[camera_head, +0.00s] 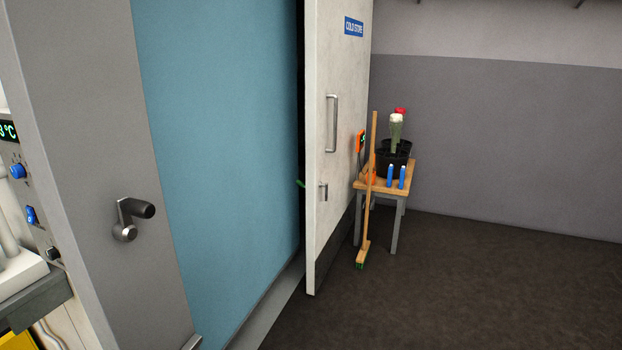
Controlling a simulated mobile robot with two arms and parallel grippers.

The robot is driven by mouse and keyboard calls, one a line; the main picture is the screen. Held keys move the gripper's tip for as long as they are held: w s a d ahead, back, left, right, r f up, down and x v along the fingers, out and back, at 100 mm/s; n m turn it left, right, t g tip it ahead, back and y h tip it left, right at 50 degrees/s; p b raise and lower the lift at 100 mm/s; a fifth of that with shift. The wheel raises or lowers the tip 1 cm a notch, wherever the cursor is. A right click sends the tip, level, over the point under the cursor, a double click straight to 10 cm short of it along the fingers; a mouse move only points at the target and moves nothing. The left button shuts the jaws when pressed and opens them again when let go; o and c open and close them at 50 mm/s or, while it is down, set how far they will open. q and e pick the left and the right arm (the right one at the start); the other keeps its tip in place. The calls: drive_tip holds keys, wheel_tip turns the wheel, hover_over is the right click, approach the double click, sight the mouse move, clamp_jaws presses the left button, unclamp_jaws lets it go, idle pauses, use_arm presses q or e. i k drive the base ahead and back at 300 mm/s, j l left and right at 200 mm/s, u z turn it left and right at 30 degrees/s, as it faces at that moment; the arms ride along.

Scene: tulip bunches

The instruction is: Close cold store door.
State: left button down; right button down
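The cold store door (332,185) is a pale panel with a blue "COLD STORE" sign (354,26) near its top. It stands open, swung out from the blue-walled opening (220,150). A small green piece (301,184) shows at the door's left edge. A grey panel (85,130) on the left side of the opening carries a dark lever handle (135,212). Neither of my grippers is in view.
Control knobs (18,171) and a shelf (35,300) are at far left. Dark floor (470,290) at right is clear.

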sight(338, 32)
drive_tip(key=i+l+u, duration=0.1)
drive_tip(key=i+l, duration=0.25)
drive_tip(key=i+l+u, duration=0.15)
drive_tip(key=i+l, duration=0.15)
drive_tip(key=l, duration=0.15)
drive_tip(key=i+l+u, duration=0.1)
drive_tip(key=i+l, duration=0.2)
drive_tip(key=l, duration=0.15)
drive_tip(key=i+l+u, duration=0.1)
drive_tip(key=i+l, duration=0.15)
drive_tip(key=l, duration=0.25)
